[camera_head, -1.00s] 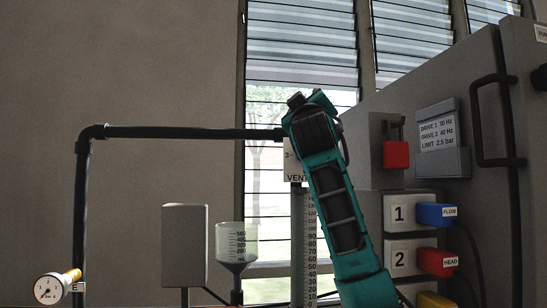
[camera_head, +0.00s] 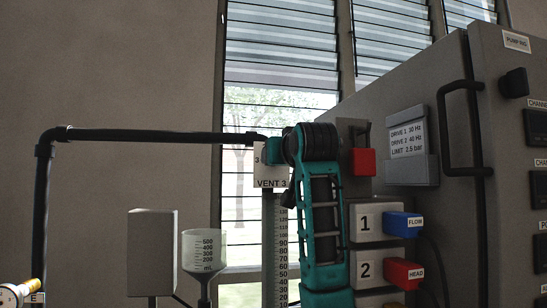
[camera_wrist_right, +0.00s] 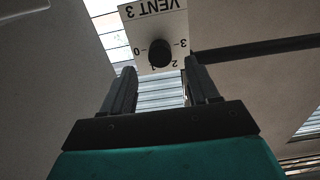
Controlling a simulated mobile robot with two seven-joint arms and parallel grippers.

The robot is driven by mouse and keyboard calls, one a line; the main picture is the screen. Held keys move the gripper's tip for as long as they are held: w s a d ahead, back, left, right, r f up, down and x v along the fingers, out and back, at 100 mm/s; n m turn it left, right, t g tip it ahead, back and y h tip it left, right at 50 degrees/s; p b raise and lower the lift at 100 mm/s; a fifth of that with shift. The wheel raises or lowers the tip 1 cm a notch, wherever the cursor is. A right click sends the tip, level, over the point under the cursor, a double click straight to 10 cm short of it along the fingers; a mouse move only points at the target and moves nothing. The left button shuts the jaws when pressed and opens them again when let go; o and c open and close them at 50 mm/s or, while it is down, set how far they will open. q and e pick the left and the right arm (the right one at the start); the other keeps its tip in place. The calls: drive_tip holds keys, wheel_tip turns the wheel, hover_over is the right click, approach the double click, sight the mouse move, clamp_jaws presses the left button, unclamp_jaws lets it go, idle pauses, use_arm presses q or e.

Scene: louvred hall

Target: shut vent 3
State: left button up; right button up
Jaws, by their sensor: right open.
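The vent 3 plate (camera_head: 270,181) is white and stands at the end of the dark pipe in the head view, partly hidden by my right arm. In the right wrist view the plate (camera_wrist_right: 165,20) appears upside down, with a round black knob (camera_wrist_right: 160,53) and the marks 0, 1, 2 and 3 around it. I cannot tell which mark the knob points to. My right gripper (camera_wrist_right: 159,67) is open, its two fingers on either side of the knob in that view, with no contact visible. In the head view its teal hand (camera_head: 273,151) is beside the plate. My left gripper is not in view.
A grey cabinet (camera_head: 440,100) with a black handle stands close on the right, bearing a red block (camera_head: 363,161) and the blue FLOW (camera_head: 403,224) and red HEAD (camera_head: 403,273) parts. A dark pipe (camera_head: 150,136) runs left. A ruler (camera_head: 275,250) stands below the plate.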

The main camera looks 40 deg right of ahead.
drive_tip(key=p+x, duration=0.1)
drive_tip(key=x, duration=0.4)
drive_tip(key=shift+w+d+p, duration=0.15)
drive_tip(key=shift+w+p, duration=0.1)
drive_tip(key=shift+p, duration=0.05)
clamp_jaws()
idle(0.5)
idle(0.8)
